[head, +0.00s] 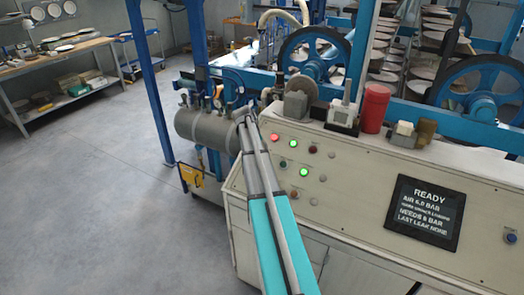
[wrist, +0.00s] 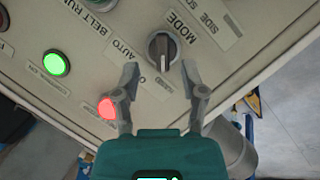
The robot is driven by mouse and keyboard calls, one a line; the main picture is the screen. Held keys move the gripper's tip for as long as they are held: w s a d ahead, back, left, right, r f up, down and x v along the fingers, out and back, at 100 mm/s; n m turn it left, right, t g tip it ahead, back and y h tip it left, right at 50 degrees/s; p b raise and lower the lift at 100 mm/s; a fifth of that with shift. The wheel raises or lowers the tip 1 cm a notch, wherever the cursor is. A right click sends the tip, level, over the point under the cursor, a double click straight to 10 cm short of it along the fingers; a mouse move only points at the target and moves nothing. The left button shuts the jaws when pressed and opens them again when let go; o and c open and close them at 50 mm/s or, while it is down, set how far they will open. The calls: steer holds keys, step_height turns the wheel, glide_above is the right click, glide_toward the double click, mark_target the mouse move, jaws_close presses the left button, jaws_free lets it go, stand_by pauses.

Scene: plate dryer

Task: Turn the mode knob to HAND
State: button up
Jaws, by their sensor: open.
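In the head view I cannot make out the knob or my gripper.
Green lamps glow on the cream control cabinet (head: 345,190), beside a dark READY screen (head: 425,213). A lit red button (wrist: 107,108) is close to my left finger, and a green lamp (wrist: 56,64) is farther left. A grey tank (head: 205,127) stands beyond the cabinet's left end.

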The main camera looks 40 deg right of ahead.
steer(key=p+v, duration=1.1)
steer(key=v, duration=0.1)
stand_by(1.4)
steer(key=shift+w, duration=0.1)
stand_by(0.5)
steer(key=s+a+f+n+y+b, duration=0.1)
steer(key=s+a+f+b, duration=0.2)
steer(key=a, duration=1)
steer(key=s+a+f+n+t+y+b, duration=0.1)
steer(key=s+a+f+b, duration=0.3)
steer(key=s+a, duration=0.6)
steer(key=s+a+f+n+y+b, duration=0.1)
steer(key=s+a+f+n+b, duration=0.2)
steer(key=a, duration=1.4)
steer(key=s+f+b, duration=0.1)
steer(key=s+f, duration=0.1)
steer(key=s, duration=0.2)
steer(key=shift+t+y, duration=0.4)
steer(key=shift+s+f, duration=0.1)
